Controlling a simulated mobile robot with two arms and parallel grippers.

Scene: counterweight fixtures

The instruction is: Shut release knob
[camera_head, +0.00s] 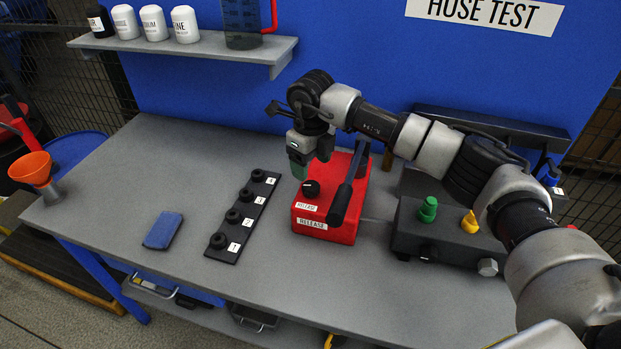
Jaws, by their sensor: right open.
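The black release knob (311,189) sits on top of a red box (330,229) on the grey workbench. Small white RELEASE labels lie beside the knob and on the box's front face. A black lever (341,203) stands at the box's right side. My right gripper (308,158) points down above the back left of the box, just behind the knob. It is open, and a green part shows at its tip. It seems apart from the knob, though the exact gap is hard to tell. My left gripper is not in view.
A black strip (242,221) with several numbered knobs lies left of the box. A blue pad (163,230) lies farther left. A dark unit with a green knob (428,209) and yellow knob (469,222) stands right. A shelf (190,50) with bottles hangs at the back left.

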